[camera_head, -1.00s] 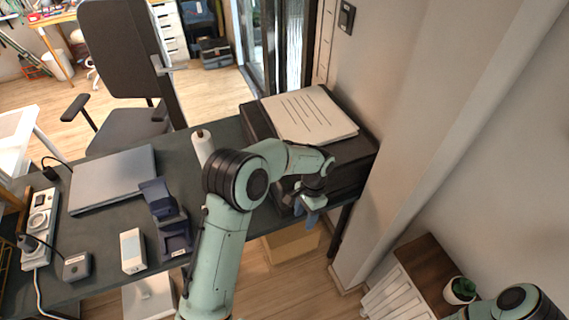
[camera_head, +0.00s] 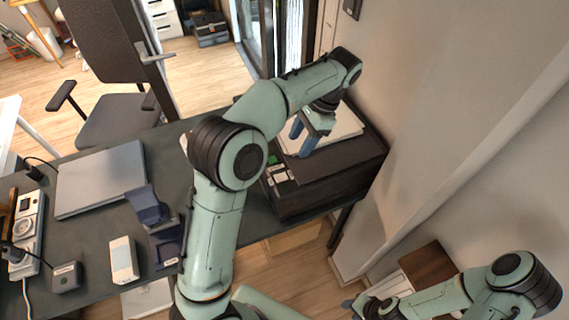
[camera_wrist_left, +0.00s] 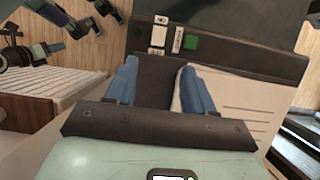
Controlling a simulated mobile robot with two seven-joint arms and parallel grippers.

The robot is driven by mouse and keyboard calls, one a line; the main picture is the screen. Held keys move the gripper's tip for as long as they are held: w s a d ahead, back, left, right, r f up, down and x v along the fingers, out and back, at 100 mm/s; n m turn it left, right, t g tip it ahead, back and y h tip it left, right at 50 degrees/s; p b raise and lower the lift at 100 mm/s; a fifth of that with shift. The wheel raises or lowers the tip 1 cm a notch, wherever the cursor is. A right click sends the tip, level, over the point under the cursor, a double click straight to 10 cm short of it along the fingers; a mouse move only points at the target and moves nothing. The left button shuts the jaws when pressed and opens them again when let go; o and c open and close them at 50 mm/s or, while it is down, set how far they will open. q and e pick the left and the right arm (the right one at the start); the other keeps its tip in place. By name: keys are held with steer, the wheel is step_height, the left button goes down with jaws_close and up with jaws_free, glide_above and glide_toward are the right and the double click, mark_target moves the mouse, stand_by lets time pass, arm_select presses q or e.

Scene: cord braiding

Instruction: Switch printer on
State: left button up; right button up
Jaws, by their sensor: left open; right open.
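The black printer (camera_head: 345,165) stands at the right end of the dark desk with white paper (camera_head: 345,128) on top. Its front left panel holds a green button (camera_head: 272,160) and small white labelled parts. In the left wrist view the green button (camera_wrist_left: 190,42) and a white labelled switch (camera_wrist_left: 158,34) show beyond the fingertips. My left gripper (camera_head: 303,138) is open and empty, pointing down over the printer's top near the panel; it also shows in the left wrist view (camera_wrist_left: 158,80). My right gripper (camera_head: 360,304) is low at the bottom right, away from the printer, partly cut by the frame edge.
On the desk are a closed laptop (camera_head: 100,178), a blue stand (camera_head: 160,225), a white box (camera_head: 123,260) and a power strip (camera_head: 27,232). A wall (camera_head: 440,110) rises close to the printer's right. A chair (camera_head: 115,120) stands behind the desk.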

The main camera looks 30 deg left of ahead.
arm_select(q)
steer(key=b, duration=0.3)
glide_toward(280, 177)
steer(key=x, duration=0.5)
steer(key=shift+s+f, duration=0.15)
steer(key=shift+f, duration=0.05)
steer(key=shift+x, duration=0.8)
arm_select(e)
steer(key=s+f, duration=0.4)
steer(key=shift+s, duration=0.15)
